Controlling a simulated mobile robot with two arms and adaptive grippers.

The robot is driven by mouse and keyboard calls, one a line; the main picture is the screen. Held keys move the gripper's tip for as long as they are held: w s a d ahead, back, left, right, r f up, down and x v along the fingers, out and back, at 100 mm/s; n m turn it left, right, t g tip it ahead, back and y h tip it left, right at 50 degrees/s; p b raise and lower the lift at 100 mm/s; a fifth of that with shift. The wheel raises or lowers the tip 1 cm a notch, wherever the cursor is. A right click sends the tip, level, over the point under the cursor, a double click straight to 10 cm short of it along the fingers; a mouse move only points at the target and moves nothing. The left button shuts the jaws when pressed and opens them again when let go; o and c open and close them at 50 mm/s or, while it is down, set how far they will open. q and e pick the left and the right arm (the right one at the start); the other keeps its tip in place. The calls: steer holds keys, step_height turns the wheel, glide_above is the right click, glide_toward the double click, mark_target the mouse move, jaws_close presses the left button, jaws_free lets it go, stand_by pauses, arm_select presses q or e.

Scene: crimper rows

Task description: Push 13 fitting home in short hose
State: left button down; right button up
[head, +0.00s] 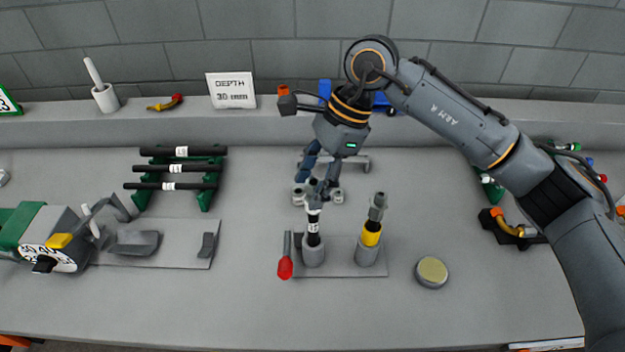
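Two hose pieces stand upright in grey cups on a small grey plate (342,270). The left one is a black hose (314,239) with a white label too small to read and a grey metal fitting (315,199) at its top. The right one is a hose with a yellow band (371,235) and a grey fitting (377,207) on top. My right gripper (319,188) points down at the left hose's fitting, its fingers on either side of or just behind it; whether they touch it is unclear. My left gripper is out of view. Which hose is the short one is not readable.
A red-tipped tool (285,265) lies at the plate's left edge. A round yellow-topped disc (432,272) sits to the right. Black hoses rest on a green rack (205,198). A dial machine (52,247) stands at left. A "DEPTH 30 mm" sign (231,90) stands behind.

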steer(key=shift+d+r, duration=0.1)
steer(key=v, duration=1.1)
steer(key=shift+r, duration=0.4)
steer(key=shift+w+d, duration=0.1)
steer(key=shift+d, duration=0.05)
